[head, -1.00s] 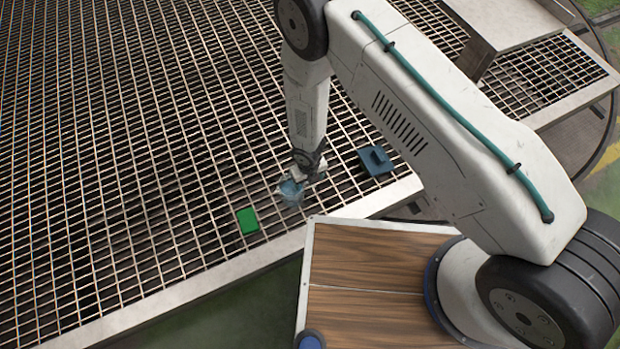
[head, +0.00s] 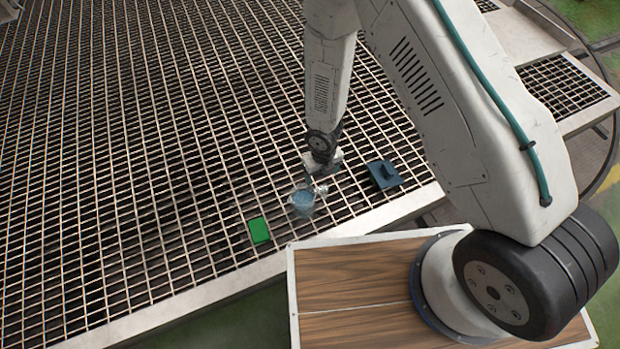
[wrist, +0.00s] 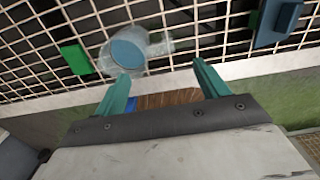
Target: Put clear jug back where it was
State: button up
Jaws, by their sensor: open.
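The clear jug (head: 302,203) stands on the metal grating near its front edge, with something blue showing inside or through it. In the wrist view the jug (wrist: 128,52) lies beyond the left fingertip, and its round blue area faces the camera. My gripper (head: 318,184) is just above and to the right of the jug in the head view. In the wrist view my gripper (wrist: 160,78) has its two teal fingers spread wide with nothing between them. The left finger appears close to the jug; I cannot tell whether it touches.
A green block (head: 259,231) lies left of the jug on the grating (head: 150,150). A dark blue block with a raised part (head: 384,174) lies to the right. The grating's pale front edge (head: 215,290) is close. Open grating extends left and behind.

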jog(key=shift+r, duration=0.25)
jog(key=w+d+r+m+t+h, duration=0.1)
jog(key=w+d+r+m, duration=0.15)
jog(key=r, duration=0.35)
jog(key=w+d+r+m, duration=0.2)
jog(key=r+m, duration=0.1)
jog(key=r, duration=0.2)
jog(key=w+d+r+m+t+h, duration=0.1)
jog(key=w+d+r+m, duration=0.15)
jog(key=r, duration=0.35)
jog(key=s+d+r+m, duration=0.1)
jog(key=d+r+m, duration=0.1)
jog(key=r+m, duration=0.3)
jog(key=s+d+r+m+h, duration=0.1)
jog(key=d+r+m, duration=0.2)
jog(key=r, duration=0.4)
jog(key=s+d+r+m, duration=0.1)
jog(key=d+r+m, duration=0.1)
jog(key=r+m, duration=0.3)
jog(key=s+d+r+m+y, duration=0.1)
jog(key=s+d+r+m, duration=0.1)
jog(key=s+r+m, duration=0.7)
jog(key=s+d+r+m+y, duration=0.2)
jog(key=s+r+m, duration=0.7)
jog(key=s, duration=0.7)
jog(key=shift+r+m+g, duration=0.15)
jog(key=shift+m+g, duration=0.25)
jog(key=shift+m, duration=0.1)
